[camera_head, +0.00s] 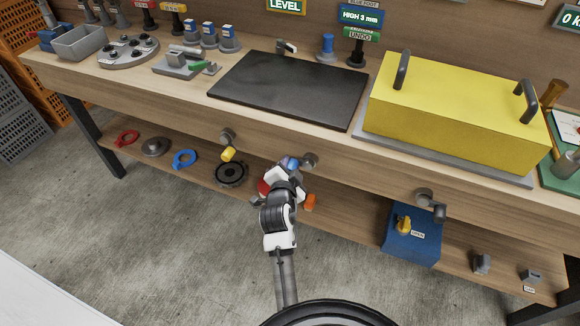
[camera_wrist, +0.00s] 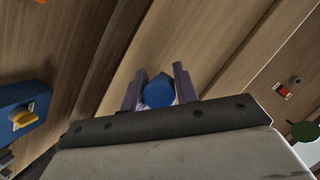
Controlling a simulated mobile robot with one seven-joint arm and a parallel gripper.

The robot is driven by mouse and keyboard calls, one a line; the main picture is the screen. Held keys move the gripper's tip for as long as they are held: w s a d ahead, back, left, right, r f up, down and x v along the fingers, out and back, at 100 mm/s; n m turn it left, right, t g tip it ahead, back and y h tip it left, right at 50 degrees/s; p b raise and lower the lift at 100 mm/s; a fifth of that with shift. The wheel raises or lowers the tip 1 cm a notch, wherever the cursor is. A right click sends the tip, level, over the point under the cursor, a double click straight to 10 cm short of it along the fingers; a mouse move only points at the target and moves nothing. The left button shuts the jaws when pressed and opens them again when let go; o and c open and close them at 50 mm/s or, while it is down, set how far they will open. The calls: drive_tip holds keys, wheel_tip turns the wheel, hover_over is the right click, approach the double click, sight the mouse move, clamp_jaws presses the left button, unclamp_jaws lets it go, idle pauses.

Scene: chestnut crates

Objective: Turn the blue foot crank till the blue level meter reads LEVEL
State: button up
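The blue foot crank hangs at the bench's front edge, with a grey hub (camera_head: 310,160) and a blue handle (camera_head: 291,163) to its left. In the wrist view the rounded blue handle (camera_wrist: 158,92) sits between the two fingers of my gripper (camera_wrist: 160,88), with no clear gap on either side. In the head view my gripper (camera_head: 287,170) is at the handle, and my wrist hides part of it. The blue level meter (camera_head: 361,16) stands behind the bench under a "BLUE POST" label and reads HIGH 3 mm.
A yellow-handled crank (camera_head: 229,154) is to the left and a grey one (camera_head: 425,197) to the right. Another meter (camera_head: 286,5) reads LEVEL. A black plate (camera_head: 290,88) and a yellow cover (camera_head: 455,110) lie on the bench. A blue box (camera_head: 410,238) is on the lower shelf.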

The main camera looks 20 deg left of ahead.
drive_tip(key=c, duration=0.3)
drive_tip(key=shift+d+f+n, duration=0.1)
drive_tip(key=shift+f+n, duration=0.15)
drive_tip(key=shift+n, duration=0.05)
idle(0.3)
drive_tip(key=shift+d+f+n+h, duration=0.15)
drive_tip(key=shift+f+n+h, duration=0.25)
drive_tip(key=shift+n+h, duration=0.3)
drive_tip(key=d+f+n+h, duration=0.1)
drive_tip(key=n+h, duration=0.1)
drive_tip(key=n, duration=0.1)
drive_tip(key=d+n+h+b, duration=0.1)
drive_tip(key=d+n+h, duration=0.1)
drive_tip(key=n, duration=0.2)
drive_tip(key=d+f+n+h, duration=0.1)
drive_tip(key=n+h, duration=0.1)
drive_tip(key=n, duration=0.1)
drive_tip(key=shift+d+f+b, duration=0.3)
drive_tip(key=shift+f+b, duration=0.05)
drive_tip(key=n+h, duration=0.1)
drive_tip(key=d+n, duration=0.1)
drive_tip(key=n, duration=0.1)
drive_tip(key=shift+d+r+n+t+h, duration=0.3)
drive_tip(key=shift+t+h, duration=0.1)
drive_tip(key=shift+d+r+n+t+h+b, duration=0.25)
drive_tip(key=shift+d+n+t+h+b, duration=0.05)
drive_tip(key=shift+n, duration=0.5)
drive_tip(key=shift+r, duration=0.1)
